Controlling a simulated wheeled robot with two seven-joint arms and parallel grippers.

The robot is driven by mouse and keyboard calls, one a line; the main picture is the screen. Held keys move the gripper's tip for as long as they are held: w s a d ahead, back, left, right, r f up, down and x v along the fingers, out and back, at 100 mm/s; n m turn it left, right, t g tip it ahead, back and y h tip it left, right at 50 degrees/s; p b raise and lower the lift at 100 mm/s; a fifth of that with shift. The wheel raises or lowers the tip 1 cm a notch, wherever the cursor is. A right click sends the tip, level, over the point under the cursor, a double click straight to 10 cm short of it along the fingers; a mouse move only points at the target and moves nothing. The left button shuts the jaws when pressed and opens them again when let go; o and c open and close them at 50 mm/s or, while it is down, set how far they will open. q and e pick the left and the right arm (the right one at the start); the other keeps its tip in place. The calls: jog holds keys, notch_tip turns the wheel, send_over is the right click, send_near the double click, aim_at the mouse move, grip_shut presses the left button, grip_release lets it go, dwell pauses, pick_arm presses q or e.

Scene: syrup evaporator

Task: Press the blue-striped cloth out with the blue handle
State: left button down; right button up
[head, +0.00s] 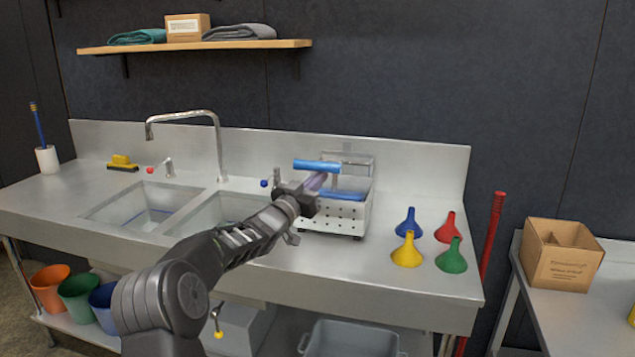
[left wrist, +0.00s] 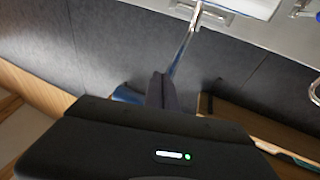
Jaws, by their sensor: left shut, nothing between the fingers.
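A wringer with a white perforated box (head: 330,218) stands on the counter right of the sink basins. A blue handle bar (head: 316,166) shows above it, and a second blue piece (head: 342,195) lies lower at the box; I cannot tell whether that is cloth. My left gripper (head: 315,183) is at the wringer's left side, just below the blue bar, shut and empty. In the left wrist view its closed fingers (left wrist: 163,90) are in front of a blue piece (left wrist: 128,94), with a metal rod beyond; contact is unclear. No blue-striped cloth is clearly identifiable. My right gripper is out of view.
Two sink basins (head: 145,207) with a tall faucet (head: 216,140) lie left. Several coloured funnels (head: 407,252) stand right of the wringer. A cardboard box (head: 563,255) sits on a side table. Coloured buckets (head: 78,295) and a grey tub (head: 350,340) are below.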

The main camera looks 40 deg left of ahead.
pick_arm(q)
jog(key=r+p, duration=0.2)
jog(key=r, duration=0.1)
jog(key=w+r+p, duration=0.1)
jog(key=r+p, duration=0.1)
jog(key=r, duration=0.1)
jog(key=shift+w+a, duration=0.15)
jog(key=shift+a, duration=0.05)
jog(key=shift+w+r+p, duration=0.1)
jog(key=shift+r+p, duration=0.25)
jog(key=shift+p, duration=0.15)
jog(key=w+a+r+p, duration=0.1)
jog(key=w+r+p, duration=0.2)
jog(key=r+p, duration=0.4)
jog(key=shift+w+a+p, duration=0.15)
jog(key=shift+p, duration=1.1)
jog(key=shift+r, duration=0.1)
